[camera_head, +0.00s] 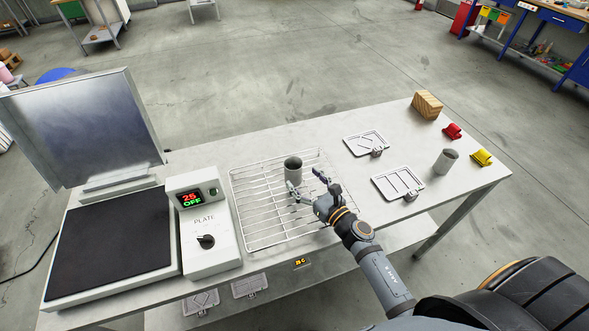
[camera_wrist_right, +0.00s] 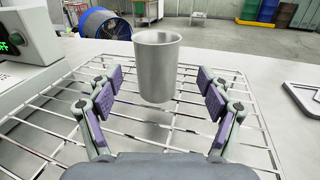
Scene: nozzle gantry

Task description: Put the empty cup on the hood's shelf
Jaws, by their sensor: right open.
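A grey metal cup (camera_head: 293,166) stands upright on a wire rack (camera_head: 262,222) in the middle of the table. A second grey cup (camera_head: 445,161) stands near the table's right end; I cannot tell what is inside either cup. My right gripper (camera_head: 307,181) is open and low over the rack, just on the near side of the first cup. In the right wrist view that cup (camera_wrist_right: 157,68) is centred ahead of the spread fingers, with gaps on both sides. My left gripper is out of view. I cannot make out a hood's shelf for certain.
A hot plate (camera_head: 110,243) with a control box (camera_head: 208,250) and a tilted metal panel (camera_head: 85,125) fill the table's left. Flat trays (camera_head: 398,183), a wooden block (camera_head: 427,104), and red (camera_head: 452,131) and yellow (camera_head: 481,158) pieces lie right. The table is bare behind the rack.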

